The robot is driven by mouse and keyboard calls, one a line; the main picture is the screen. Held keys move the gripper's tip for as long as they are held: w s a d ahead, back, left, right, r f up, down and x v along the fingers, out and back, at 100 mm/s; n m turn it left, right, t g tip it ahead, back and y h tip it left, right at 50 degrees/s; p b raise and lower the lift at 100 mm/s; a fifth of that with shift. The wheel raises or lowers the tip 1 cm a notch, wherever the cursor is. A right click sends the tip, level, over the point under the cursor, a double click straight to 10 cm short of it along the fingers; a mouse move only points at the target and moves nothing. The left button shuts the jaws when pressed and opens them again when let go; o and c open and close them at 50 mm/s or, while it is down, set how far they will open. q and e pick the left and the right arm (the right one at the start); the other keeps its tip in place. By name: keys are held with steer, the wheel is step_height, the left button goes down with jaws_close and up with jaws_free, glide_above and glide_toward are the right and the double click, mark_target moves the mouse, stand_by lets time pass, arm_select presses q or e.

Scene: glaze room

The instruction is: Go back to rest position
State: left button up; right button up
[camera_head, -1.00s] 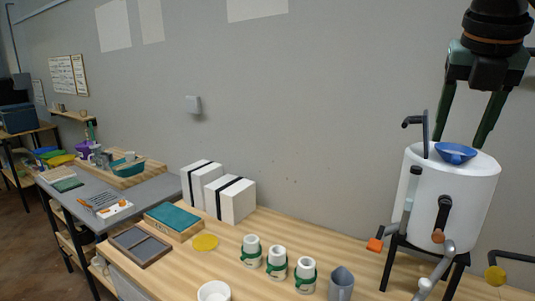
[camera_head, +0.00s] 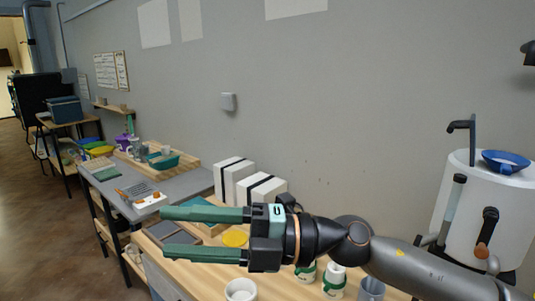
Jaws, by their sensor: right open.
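My right gripper (camera_head: 205,233) is in the camera head view, above the wooden table and pointing left. Its two green fingers are apart with nothing between them. My right arm comes in from the lower right and crosses in front of the table. It hides much of the cups and part of the teal-topped box. My left gripper is not in view.
The wooden table (camera_head: 205,283) holds white boxes with black bands (camera_head: 234,174), a yellow disc (camera_head: 235,238), a white bowl (camera_head: 240,290) and green-banded cups (camera_head: 334,280). A white tank (camera_head: 462,210) with a blue bowl (camera_head: 505,161) stands at right. Open floor (camera_head: 40,220) lies at left.

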steer(key=w+d+f+m+t+h, duration=0.3)
steer(key=w+d+m+t, duration=0.25)
steer(key=m+t, duration=0.55)
steer(key=w+d+f+m+t+h, duration=0.2)
steer(key=w+d+m+t+h, duration=0.2)
steer(key=d+m+t, duration=0.55)
steer(key=d+f+m+g+h, duration=0.25)
steer(key=f+m+h, duration=0.2)
steer(key=f, duration=0.25)
steer(key=d+f+m+g+h, duration=0.1)
steer(key=d+f+m+h, duration=0.25)
steer(key=f+m, duration=0.3)
steer(key=s+d+f+m+g+h, duration=0.1)
steer(key=s+d+f+g, duration=0.25)
steer(key=s+f, duration=0.45)
steer(key=s+d+f+m+g+h, duration=0.1)
steer(key=s+d+f+g, duration=0.3)
steer(key=s+f, duration=0.45)
steer(key=s+d+f+m+g+h, duration=0.1)
steer(key=s+d+f+g+h, duration=0.15)
steer(key=s+f+g, duration=0.4)
steer(key=w+a+f+t+y, duration=0.2)
steer(key=f+t, duration=0.5)
steer(key=f, duration=0.4)
steer(key=shift+w+a+y, duration=0.15)
steer(key=shift+a+y, duration=0.3)
steer(key=shift+a, duration=0.6)
